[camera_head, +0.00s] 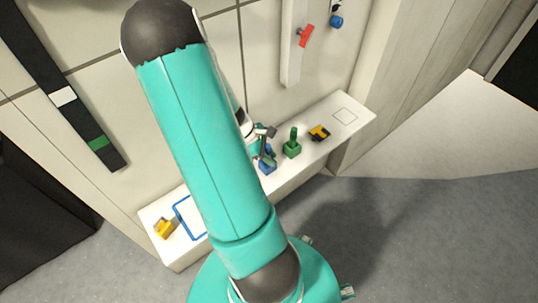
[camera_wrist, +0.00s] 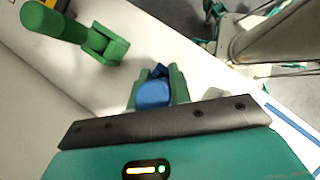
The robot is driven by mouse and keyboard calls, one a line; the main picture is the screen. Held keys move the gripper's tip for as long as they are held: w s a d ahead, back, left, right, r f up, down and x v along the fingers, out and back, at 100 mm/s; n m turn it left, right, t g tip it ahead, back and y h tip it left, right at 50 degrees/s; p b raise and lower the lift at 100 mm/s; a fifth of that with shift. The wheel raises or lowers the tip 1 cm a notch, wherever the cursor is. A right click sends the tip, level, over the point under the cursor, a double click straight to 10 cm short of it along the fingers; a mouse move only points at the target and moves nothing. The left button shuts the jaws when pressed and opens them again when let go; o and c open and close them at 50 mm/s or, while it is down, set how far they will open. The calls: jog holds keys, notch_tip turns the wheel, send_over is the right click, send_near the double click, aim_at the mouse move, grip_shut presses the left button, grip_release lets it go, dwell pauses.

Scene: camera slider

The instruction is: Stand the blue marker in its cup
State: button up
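The blue marker (camera_wrist: 153,94) is seen nearly end-on in the wrist view, upright between the two fingers of my gripper (camera_wrist: 155,88). The fingers press close on both its sides, so the gripper looks shut on it. In the head view, my gripper (camera_head: 265,143) is right above the blue cup (camera_head: 267,167) on the white shelf. A small dark blue part of the cup (camera_wrist: 160,70) shows just past the marker in the wrist view. The marker and fingers hide the cup's opening, so I cannot tell whether the marker's lower end is inside it.
A green marker stands in a green cup (camera_head: 292,150) just right of the blue cup. A yellow-and-black object (camera_head: 319,132) lies farther right on the shelf (camera_head: 240,198). A yellow object (camera_head: 163,228) and a blue outlined square (camera_head: 178,212) are at the left end.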

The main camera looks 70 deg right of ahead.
aim_at(269, 145)
jog(key=o, duration=0.5)
jog(key=shift+o, duration=0.2)
notch_tip(269, 145, up, 10)
jog(key=shift+f, duration=0.1)
